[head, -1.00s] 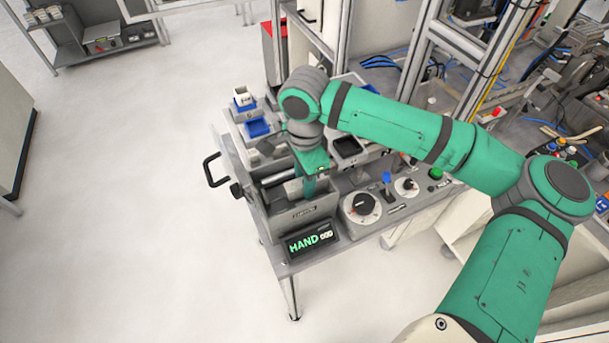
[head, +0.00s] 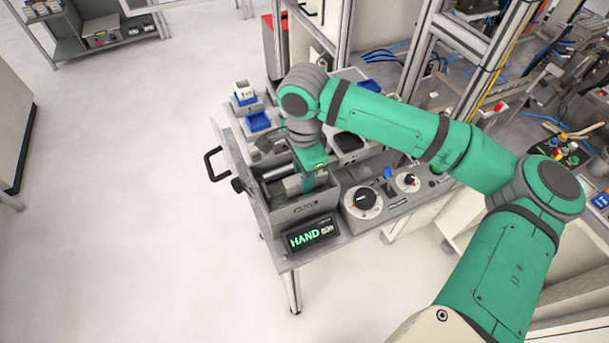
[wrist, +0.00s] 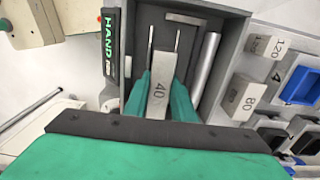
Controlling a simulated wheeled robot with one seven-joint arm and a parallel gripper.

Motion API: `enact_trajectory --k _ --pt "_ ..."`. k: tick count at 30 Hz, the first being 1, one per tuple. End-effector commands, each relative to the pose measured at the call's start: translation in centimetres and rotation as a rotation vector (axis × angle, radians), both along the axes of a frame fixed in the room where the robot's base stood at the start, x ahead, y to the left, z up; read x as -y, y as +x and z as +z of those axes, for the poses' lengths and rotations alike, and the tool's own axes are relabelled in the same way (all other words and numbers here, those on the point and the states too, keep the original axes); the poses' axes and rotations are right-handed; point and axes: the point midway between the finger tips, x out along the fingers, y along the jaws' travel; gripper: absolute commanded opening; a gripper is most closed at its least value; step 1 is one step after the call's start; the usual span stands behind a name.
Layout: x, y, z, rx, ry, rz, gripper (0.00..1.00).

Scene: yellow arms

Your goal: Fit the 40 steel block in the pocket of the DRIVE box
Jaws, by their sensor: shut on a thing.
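The steel block marked 40 (wrist: 160,98) is a long grey bar held between the green fingers of my gripper (wrist: 161,82) in the wrist view. My gripper (head: 308,182) shows in the head view with its fingers down at a grey open box (head: 303,208). The box also shows in the wrist view (wrist: 222,12), with two thin rods and a thick round bar inside. Whether the block touches the box floor is hidden.
A display reading HAND (head: 311,236) stands before the box. A dial (head: 362,202) and a blue switch (head: 388,174) are to its right. Blocks marked 80 (wrist: 242,97) and 120 (wrist: 266,46) lie beside the box, near a blue tray (wrist: 303,86). A black handle (head: 213,163) sticks out left.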

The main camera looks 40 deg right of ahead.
Motion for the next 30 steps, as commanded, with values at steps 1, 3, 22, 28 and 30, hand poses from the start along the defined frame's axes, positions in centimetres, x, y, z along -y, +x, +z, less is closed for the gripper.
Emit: enact_trajectory --k 1,3,22,28,30 --pt "0.09 -0.02 0.06 0.001 -0.001 -0.002 0.00" --pt "0.07 0.00 0.07 0.001 -0.001 -0.001 0.00" --pt "-0.08 0.19 -0.44 0.002 0.000 0.001 0.00" --pt "-0.10 0.25 -0.72 0.002 0.000 0.000 0.00" --pt "-0.05 0.23 -0.73 0.002 0.000 -0.001 0.00"
